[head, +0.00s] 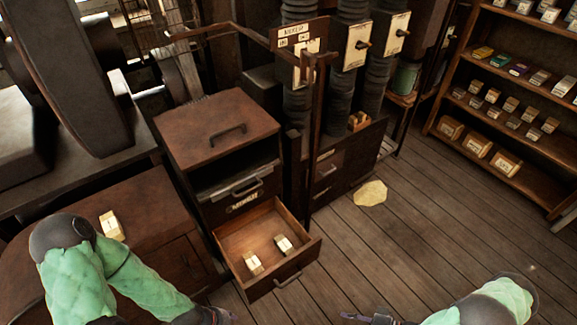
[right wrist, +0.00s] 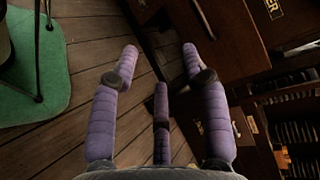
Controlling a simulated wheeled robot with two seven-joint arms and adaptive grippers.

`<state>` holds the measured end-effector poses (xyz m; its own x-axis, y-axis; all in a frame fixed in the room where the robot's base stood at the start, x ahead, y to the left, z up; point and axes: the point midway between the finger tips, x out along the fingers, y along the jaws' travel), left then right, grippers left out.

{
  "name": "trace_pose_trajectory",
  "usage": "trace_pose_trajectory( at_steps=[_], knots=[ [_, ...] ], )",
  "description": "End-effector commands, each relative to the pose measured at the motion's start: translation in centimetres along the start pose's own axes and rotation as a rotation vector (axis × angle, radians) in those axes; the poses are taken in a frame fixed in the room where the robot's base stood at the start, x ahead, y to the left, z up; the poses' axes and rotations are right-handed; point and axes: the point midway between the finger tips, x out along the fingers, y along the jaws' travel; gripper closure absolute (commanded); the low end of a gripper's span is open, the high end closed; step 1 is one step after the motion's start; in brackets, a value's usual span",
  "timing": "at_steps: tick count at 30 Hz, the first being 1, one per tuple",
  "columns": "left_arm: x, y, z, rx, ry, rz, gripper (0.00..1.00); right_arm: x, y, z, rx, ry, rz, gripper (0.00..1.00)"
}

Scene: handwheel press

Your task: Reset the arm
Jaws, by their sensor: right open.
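My right arm (head: 485,306) has a green sleeve and comes in at the bottom right of the head view. My right gripper (head: 368,319) shows there only as purple-grey fingertips at the bottom edge, over the plank floor. In the right wrist view the right gripper (right wrist: 159,62) has its purple padded fingers spread, with nothing between them. My left arm (head: 75,275), also in a green sleeve, bends at the lower left above the desk. My left gripper (head: 217,317) is mostly cut off at the bottom edge, so its opening is hidden.
An open drawer (head: 300,262) holding two small cartons juts from a wooden cabinet (head: 215,120). Another carton (head: 112,226) lies on the desk (head: 160,190) beside my left arm. Shelves (head: 545,150) stand at the right. The plank floor (head: 420,235) between is mostly clear.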

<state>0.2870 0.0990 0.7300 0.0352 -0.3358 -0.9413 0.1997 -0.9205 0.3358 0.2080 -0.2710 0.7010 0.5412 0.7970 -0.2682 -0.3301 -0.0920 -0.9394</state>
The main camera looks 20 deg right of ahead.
Motion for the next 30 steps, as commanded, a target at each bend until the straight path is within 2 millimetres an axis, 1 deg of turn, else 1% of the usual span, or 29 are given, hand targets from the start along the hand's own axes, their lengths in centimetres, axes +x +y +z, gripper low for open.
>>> trace_pose_trajectory(
  at_steps=[1, 8, 12, 15, 17, 20, 23, 26, 30],
  knots=[
    [0.0, 0.0, 0.1, 0.001, -0.001, 0.000, 0.60, 0.7, -0.1, 0.3, 0.011, -0.039, 0.022, 0.54],
    [0.0, 0.0, 0.1, 0.001, -0.001, 0.000, 0.60, 3.7, 0.2, 2.4, 0.068, -0.226, 0.184, 0.54],
    [0.0, 0.0, 0.1, 0.001, -0.001, 0.000, 0.60, 5.7, 0.5, 4.0, 0.086, -0.364, 0.365, 0.54],
    [0.0, 0.0, 0.1, 0.001, -0.001, 0.000, 0.60, 6.8, 0.8, 5.0, 0.071, -0.441, 0.521, 0.54],
    [0.0, 0.0, 0.1, 0.001, -0.001, 0.000, 0.60, 7.3, 0.8, 5.3, 0.052, -0.468, 0.612, 0.54],
    [0.0, 0.0, 0.1, 0.001, -0.001, 0.000, 0.60, 8.2, 0.8, 5.5, -0.001, -0.488, 0.754, 0.54],
    [0.0, 0.0, 0.1, 0.001, -0.001, 0.000, 0.60, 9.2, 0.3, 5.3, -0.075, -0.475, 0.874, 0.54],
    [0.0, 0.0, 0.1, 0.001, -0.001, 0.000, 0.60, 10.5, -0.6, 4.8, -0.162, -0.437, 0.963, 0.54],
    [0.1, 0.0, 0.1, 0.001, -0.001, 0.000, 0.60, 12.9, -2.6, 4.4, -0.295, -0.357, 1.025, 0.54]
  ],
)
